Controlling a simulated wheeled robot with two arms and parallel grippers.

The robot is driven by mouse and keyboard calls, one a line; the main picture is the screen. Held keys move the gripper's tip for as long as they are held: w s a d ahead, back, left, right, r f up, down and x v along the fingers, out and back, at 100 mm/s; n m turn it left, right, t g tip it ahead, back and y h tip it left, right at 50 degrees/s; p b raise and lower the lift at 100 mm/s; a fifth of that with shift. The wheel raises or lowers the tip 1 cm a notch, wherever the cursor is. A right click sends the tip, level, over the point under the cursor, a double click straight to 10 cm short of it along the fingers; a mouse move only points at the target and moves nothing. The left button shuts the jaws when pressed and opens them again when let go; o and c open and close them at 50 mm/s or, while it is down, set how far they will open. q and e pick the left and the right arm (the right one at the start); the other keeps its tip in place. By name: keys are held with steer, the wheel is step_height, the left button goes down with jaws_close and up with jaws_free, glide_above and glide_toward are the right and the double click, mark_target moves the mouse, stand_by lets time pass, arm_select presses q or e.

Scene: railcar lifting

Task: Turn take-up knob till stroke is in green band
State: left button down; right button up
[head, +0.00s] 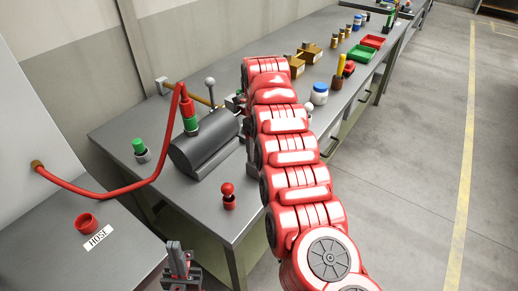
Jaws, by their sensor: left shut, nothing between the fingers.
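My left gripper (178,248) is at the bottom left, pointing up, shut and empty, in front of the near end of the bench. My right arm, red and white, rises from the bottom right across the bench; I cannot make out its gripper. A dark grey cylinder unit (205,143) lies on the bench, with a ball-topped lever (210,90) behind it. A red ball knob (227,190) stands in a small red base near the bench's front edge, apart from my left gripper. I cannot tell which part is the take-up knob. No stroke scale or green band can be made out.
A red hose (125,186) runs from the left panel to a green-and-red coupling (190,118). A green-topped plug (139,147) stands nearby. A red cup (87,224) sits by the HOSE label (98,237). Green (361,53) and red (373,41) trays lie farther back. Floor at right is clear.

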steer(key=o, duration=1.4)
step_height(320, 180, up, 7)
steer(key=shift+w+d+f+p, duration=0.1)
steer(key=shift+p, duration=0.55)
step_height(320, 180, up, 11)
steer(key=p, duration=1)
steer(key=shift+f, duration=0.2)
